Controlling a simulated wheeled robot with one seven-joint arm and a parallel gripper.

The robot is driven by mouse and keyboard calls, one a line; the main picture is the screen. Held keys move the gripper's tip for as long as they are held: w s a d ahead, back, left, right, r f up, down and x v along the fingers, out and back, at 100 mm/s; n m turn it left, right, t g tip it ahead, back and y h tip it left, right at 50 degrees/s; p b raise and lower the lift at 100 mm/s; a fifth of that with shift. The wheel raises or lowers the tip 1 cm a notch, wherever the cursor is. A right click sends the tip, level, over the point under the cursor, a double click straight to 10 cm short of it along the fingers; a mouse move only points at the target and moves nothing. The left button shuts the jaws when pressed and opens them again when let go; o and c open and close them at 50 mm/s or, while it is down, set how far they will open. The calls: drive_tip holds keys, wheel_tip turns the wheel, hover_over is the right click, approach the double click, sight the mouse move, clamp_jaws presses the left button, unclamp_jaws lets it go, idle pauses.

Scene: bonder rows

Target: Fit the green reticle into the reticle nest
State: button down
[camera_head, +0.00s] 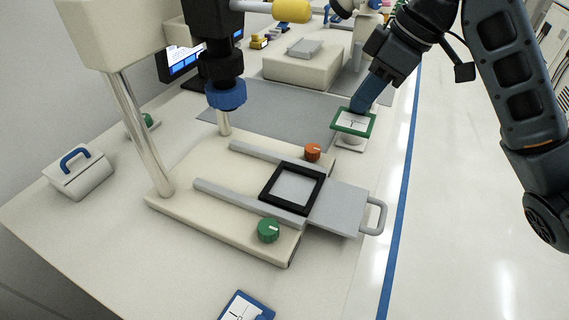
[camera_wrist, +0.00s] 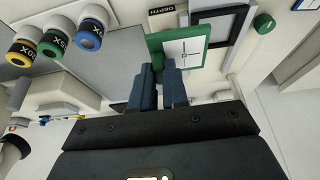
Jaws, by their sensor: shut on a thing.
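The green reticle (camera_head: 367,129) is a green square frame around a white plate with a dark cross. My gripper (camera_head: 358,108) is shut on its edge and holds it near the right side of the bench. In the wrist view the green reticle (camera_wrist: 187,47) shows beyond the fingertips of my gripper (camera_wrist: 170,72). The reticle nest (camera_head: 264,188) is a black square frame with a grey middle on the sliding stage, to the lower left of the reticle. In the wrist view the nest (camera_wrist: 243,35) is partly hidden behind the reticle.
A pale round post (camera_head: 352,145) stands under the held reticle; contact is unclear. An orange knob (camera_head: 312,152) and a green knob (camera_head: 268,230) flank the nest. A stage handle (camera_head: 377,216) juts right. A microscope column (camera_head: 225,92) rises behind. A blue reticle (camera_head: 243,307) lies in front.

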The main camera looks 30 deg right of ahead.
drive_tip(key=a+f, duration=0.2)
drive_tip(key=a, duration=0.1)
drive_tip(key=a+f, duration=0.2)
drive_tip(key=a, duration=0.2)
drive_tip(key=a+f, duration=0.2)
drive_tip(key=a, duration=0.2)
drive_tip(key=shift+w+f, duration=0.25)
drive_tip(key=shift+w, duration=0.15)
drive_tip(key=shift+a+f+b, duration=0.1)
drive_tip(key=shift+f+b, duration=0.2)
drive_tip(key=shift+f, duration=1.75)
drive_tip(key=shift+f, duration=0.2)
drive_tip(key=c, duration=1.1)
unclamp_jaws()
drive_tip(key=shift+c, duration=0.2)
drive_tip(key=shift+r, duration=0.15)
drive_tip(key=p+v, duration=0.2)
drive_tip(key=v, duration=1)
